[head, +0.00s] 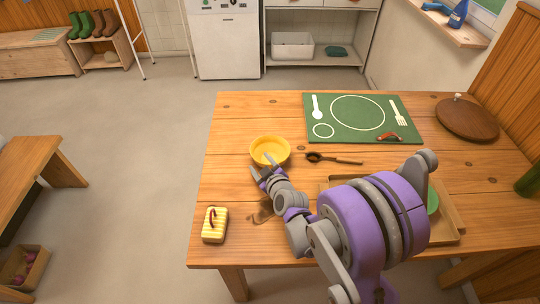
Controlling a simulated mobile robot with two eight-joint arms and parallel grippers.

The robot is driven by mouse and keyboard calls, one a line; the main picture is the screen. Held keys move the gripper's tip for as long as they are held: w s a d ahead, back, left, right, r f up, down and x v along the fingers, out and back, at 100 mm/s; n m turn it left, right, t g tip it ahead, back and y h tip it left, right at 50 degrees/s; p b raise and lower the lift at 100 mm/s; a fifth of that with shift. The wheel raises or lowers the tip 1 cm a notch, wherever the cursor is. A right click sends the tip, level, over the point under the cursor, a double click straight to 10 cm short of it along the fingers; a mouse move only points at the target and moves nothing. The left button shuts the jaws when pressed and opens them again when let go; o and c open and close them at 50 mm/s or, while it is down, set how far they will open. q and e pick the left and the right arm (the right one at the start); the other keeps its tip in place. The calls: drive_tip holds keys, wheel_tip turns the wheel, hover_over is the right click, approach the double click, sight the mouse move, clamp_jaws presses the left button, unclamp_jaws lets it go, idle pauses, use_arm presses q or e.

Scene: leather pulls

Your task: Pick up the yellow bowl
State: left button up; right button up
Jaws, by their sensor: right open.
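The yellow bowl (270,148) stands upright near the left side of the wooden table. My right gripper (262,168) is at the bowl's near side, its fingers apart, with one fingertip overlapping the bowl's near rim in the picture. I cannot tell whether it touches the bowl. The gripper hides a small part of the bowl's front. My left gripper is not in the head view.
A yellow striped sponge-like block (215,225) lies at the near left. A dark wooden spoon (332,158) lies right of the bowl. A green placemat (365,118), a round wooden lid (467,119) and a tray (446,209) partly behind my arm occupy the right.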

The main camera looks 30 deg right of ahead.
sight(256, 158)
drive_tip(key=x, duration=0.5)
drive_tip(key=shift+f, duration=0.1)
clamp_jaws()
